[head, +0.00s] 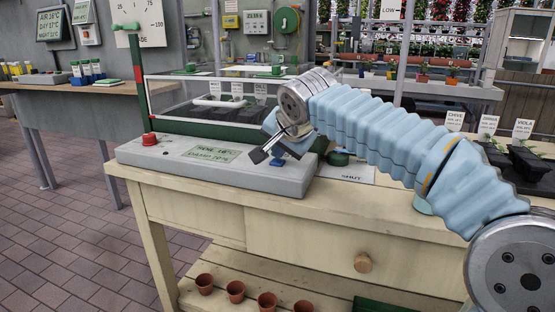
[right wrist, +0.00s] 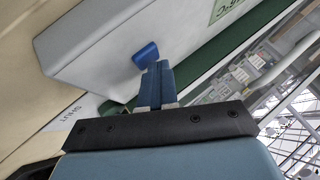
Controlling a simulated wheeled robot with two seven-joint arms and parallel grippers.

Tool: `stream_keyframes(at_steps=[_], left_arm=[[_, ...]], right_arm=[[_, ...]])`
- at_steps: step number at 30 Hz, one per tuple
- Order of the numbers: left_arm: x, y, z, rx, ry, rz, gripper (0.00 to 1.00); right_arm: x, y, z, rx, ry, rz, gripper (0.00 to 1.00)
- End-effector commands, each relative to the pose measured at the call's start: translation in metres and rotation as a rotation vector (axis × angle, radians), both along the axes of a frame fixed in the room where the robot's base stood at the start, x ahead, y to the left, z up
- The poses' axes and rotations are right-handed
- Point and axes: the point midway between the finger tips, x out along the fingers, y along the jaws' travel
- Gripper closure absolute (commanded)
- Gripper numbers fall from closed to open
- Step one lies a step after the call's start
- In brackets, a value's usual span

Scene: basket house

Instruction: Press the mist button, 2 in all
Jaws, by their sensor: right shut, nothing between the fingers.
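A grey control box (head: 215,176) sits on the cream wooden bench, with a green display panel (head: 210,153) on its top. A blue button (head: 277,162) is at its right end, and a red button (head: 149,140) is at its left end; no label names either as mist. My right gripper (head: 258,154) is shut and empty, just above the box beside the blue button. In the right wrist view, its closed fingertips (right wrist: 157,66) are very near the blue button (right wrist: 145,54); I cannot tell whether they touch. My left gripper is out of view.
A glass-sided propagator with labelled trays (head: 225,105) stands behind the box, with a green and red post (head: 139,85) at its left. A "SHUT" card (head: 350,174) lies to the right. Labelled plant pots (head: 525,160) stand at the bench's right end.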

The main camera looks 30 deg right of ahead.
Motion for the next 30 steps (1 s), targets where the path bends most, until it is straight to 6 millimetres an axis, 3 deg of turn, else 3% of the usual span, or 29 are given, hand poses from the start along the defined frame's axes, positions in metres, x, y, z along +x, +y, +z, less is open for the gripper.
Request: stream_keyframes(at_steps=[9, 22, 30], left_arm=[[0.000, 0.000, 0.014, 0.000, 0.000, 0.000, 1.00], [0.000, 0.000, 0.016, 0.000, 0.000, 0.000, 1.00], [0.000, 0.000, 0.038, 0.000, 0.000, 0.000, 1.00]], right_arm=[[0.000, 0.000, 0.016, 0.000, 0.001, 0.000, 1.00], [0.000, 0.000, 0.019, 0.000, 0.000, 0.000, 1.00], [0.000, 0.000, 0.043, 0.000, 0.001, 0.000, 1.00]])
